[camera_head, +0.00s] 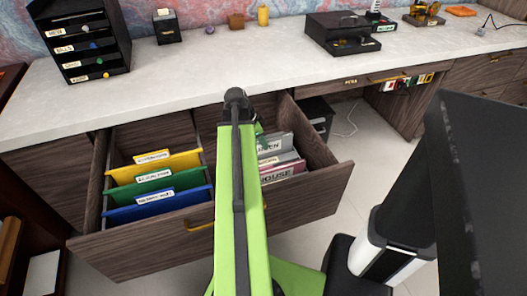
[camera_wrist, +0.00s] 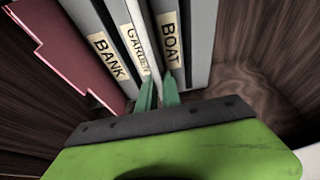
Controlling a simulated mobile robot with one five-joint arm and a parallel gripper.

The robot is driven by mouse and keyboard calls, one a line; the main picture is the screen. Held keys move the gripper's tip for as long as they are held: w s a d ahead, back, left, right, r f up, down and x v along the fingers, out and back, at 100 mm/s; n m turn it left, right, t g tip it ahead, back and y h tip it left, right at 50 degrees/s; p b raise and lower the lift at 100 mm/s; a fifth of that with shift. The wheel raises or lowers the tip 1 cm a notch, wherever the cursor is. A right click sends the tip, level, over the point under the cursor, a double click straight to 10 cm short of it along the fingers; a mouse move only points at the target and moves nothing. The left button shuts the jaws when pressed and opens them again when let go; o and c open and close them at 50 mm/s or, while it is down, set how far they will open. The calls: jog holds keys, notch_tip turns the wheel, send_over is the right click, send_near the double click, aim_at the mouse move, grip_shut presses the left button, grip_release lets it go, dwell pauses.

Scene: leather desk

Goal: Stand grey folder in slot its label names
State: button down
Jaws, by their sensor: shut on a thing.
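The grey folder (camera_wrist: 150,50) stands almost edge-on in the wrist view, with a pale edge and a label reading GARDEN on its left side. My gripper (camera_wrist: 160,92) has its two green fingers closed on the folder's near end. In the head view my green arm hides the gripper; part of a label ending in "DEN" (camera_head: 270,145) shows just right of it. Grey BANK (camera_wrist: 103,45) and BOAT (camera_wrist: 172,40) pieces stand close on either side. How deep the folder sits is hidden.
A pink piece labelled HOUSE (camera_head: 284,174) is at the front of the right compartment. Yellow (camera_head: 155,163), green (camera_head: 153,180) and blue (camera_head: 158,204) labelled folders fill the left one. The open wooden drawer (camera_head: 335,183) has bare room at its right side.

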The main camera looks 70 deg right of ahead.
notch_tip(320, 180, down, 3)
jog(key=shift+f+b, duration=0.2)
jog(key=shift+b, duration=0.8)
jog(key=c, duration=1.5)
grip_release()
jog(key=shift+r, duration=0.1)
jog(key=p+v, duration=1.1)
jog(key=shift+s+r, duration=0.15)
jog(key=shift+r, duration=0.25)
jog(key=shift+w+a+r+p, duration=0.15)
jog(key=shift+w+r+p, duration=0.05)
jog(key=shift+r+p, duration=0.2)
jog(key=shift+f, duration=0.15)
